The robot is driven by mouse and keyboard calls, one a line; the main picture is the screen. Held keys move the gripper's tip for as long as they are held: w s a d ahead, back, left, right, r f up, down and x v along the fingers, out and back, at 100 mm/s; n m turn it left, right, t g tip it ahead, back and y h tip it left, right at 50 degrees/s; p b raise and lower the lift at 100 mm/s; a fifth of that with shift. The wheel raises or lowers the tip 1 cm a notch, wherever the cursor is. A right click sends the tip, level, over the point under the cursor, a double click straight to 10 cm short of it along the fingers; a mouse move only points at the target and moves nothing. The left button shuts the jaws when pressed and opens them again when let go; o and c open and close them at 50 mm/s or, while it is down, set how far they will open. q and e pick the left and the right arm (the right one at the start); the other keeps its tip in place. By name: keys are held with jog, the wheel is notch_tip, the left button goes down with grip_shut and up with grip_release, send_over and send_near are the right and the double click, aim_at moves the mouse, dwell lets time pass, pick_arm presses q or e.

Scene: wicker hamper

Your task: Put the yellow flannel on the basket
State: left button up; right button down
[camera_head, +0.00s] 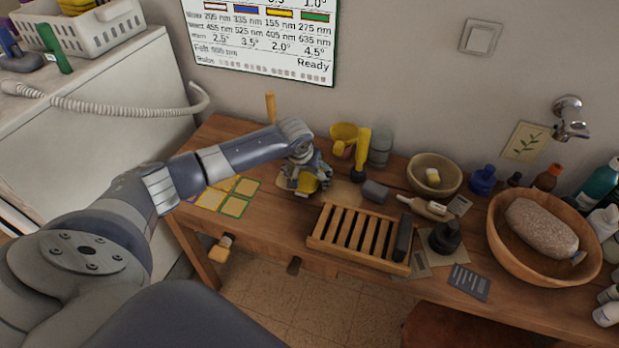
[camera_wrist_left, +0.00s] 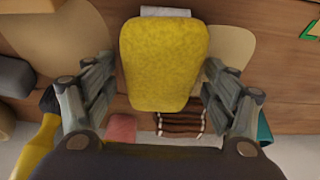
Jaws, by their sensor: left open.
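The yellow flannel (camera_wrist_left: 163,62) is a rounded, textured yellow piece in the left wrist view, above a pale mat on the wooden bench. In the head view it shows as a yellow patch (camera_head: 308,185) partly hidden by my left gripper (camera_head: 307,174). My left gripper (camera_wrist_left: 160,78) is open, with one finger on each side of the flannel and visible gaps. A white plastic basket (camera_head: 95,40) with slotted sides stands at the upper left on a white surface; I see no wicker basket. My right gripper is out of view.
A slatted wooden rack (camera_head: 350,236) lies right of the gripper. A yellow scoop (camera_head: 345,137), a yellow bottle (camera_head: 363,152), a small bowl (camera_head: 434,165) and a large wooden bowl (camera_head: 500,232) crowd the bench (camera_head: 215,140). Colour-edged cards (camera_head: 234,207) lie at its left.

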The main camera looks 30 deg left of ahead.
pick_arm(q)
jog(key=shift+s, duration=0.1)
jog(key=c, duration=1.2)
jog(key=shift+c, duration=0.8)
